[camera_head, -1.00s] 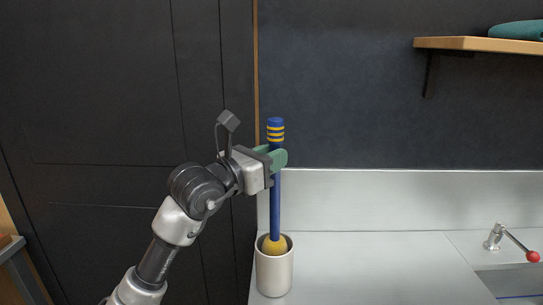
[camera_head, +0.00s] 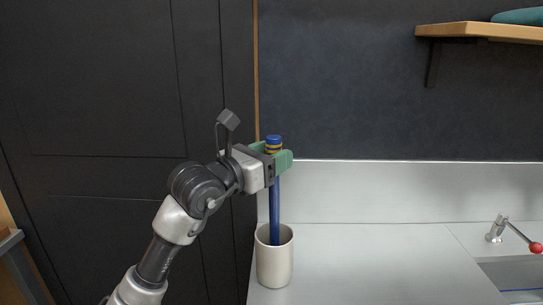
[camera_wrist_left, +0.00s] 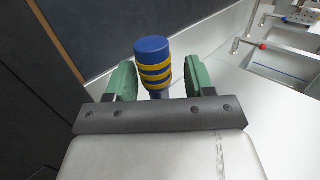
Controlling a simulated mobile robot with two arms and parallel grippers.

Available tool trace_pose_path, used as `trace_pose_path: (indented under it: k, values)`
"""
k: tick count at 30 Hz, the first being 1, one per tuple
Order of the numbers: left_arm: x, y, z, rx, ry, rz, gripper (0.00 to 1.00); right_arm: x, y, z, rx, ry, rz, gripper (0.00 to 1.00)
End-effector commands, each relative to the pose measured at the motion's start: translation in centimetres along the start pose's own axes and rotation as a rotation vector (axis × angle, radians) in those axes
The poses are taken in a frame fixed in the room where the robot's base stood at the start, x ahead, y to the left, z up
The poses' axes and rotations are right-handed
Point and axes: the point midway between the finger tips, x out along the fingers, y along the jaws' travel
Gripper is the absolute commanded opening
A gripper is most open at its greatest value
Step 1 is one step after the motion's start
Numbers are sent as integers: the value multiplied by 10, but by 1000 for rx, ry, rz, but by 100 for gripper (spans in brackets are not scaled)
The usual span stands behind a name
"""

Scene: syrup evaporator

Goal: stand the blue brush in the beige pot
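The blue brush (camera_head: 275,210) stands nearly upright in the beige pot (camera_head: 274,262). Its yellow head is hidden inside the pot, and its yellow-banded top shows above my left gripper. My left gripper (camera_head: 284,161) is at the upper handle, with a green finger on each side. In the left wrist view, the brush's blue top (camera_wrist_left: 152,47) is between the fingers, which are spread wider than the handle, with a gap on the right. My right gripper is in neither view.
The pot stands near the left end of a pale counter (camera_head: 370,265). A tap with a red knob (camera_head: 536,248) and a sink are at the right. A wooden shelf (camera_head: 480,33) is at the upper right. The counter's middle is clear.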

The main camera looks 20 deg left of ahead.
Motion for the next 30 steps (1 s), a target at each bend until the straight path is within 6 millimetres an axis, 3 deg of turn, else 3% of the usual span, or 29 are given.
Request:
trace_pose_path:
  k: [8,21,30]
  values:
    - [-11,1,-2,1,-1,1,53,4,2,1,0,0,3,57]
    - [-92,0,-3,2,1,1,53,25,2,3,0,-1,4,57]
    - [-108,0,0,0,1,0,53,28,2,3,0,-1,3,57]
